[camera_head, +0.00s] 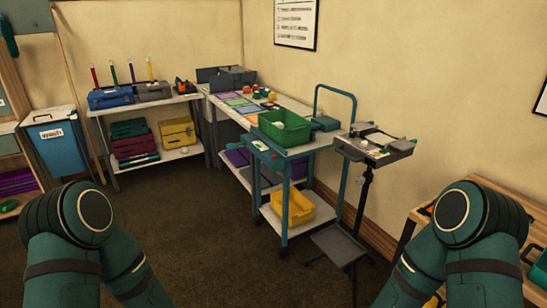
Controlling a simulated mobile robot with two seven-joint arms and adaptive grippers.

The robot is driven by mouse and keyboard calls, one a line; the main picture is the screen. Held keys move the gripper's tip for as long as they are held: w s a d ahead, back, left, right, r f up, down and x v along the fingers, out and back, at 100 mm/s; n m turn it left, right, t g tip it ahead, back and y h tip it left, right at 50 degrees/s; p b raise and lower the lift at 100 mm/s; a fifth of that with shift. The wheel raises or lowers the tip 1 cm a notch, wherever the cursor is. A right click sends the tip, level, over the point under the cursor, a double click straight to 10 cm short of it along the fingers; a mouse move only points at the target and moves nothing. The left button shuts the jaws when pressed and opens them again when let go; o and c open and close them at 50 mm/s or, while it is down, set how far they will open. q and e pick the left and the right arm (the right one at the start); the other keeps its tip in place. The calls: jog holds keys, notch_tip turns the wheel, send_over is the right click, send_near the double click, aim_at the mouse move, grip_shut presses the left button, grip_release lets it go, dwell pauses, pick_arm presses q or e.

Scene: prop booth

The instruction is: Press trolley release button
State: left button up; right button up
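The trolley (284,218) has a teal frame and a looped handle, and stands in the middle of the room in front of the back table. A green crate (309,127) sits on its top and a yellow bin (301,211) on its lower shelf. A small pale patch with a coloured mark shows on the trolley's near top panel (262,147). It is too small to tell whether this is the release button. My two teal arms come in at the lower left and lower right, bent at the elbows, well apart from the trolley. Both grippers are out of the picture.
A stand with a grey tray (386,150) and a low step (338,243) is close to the trolley's right. A wooden table (406,236) is at the right. A blue wash bin (61,151) and shelves line the left. Dark carpet (205,245) is clear in front.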

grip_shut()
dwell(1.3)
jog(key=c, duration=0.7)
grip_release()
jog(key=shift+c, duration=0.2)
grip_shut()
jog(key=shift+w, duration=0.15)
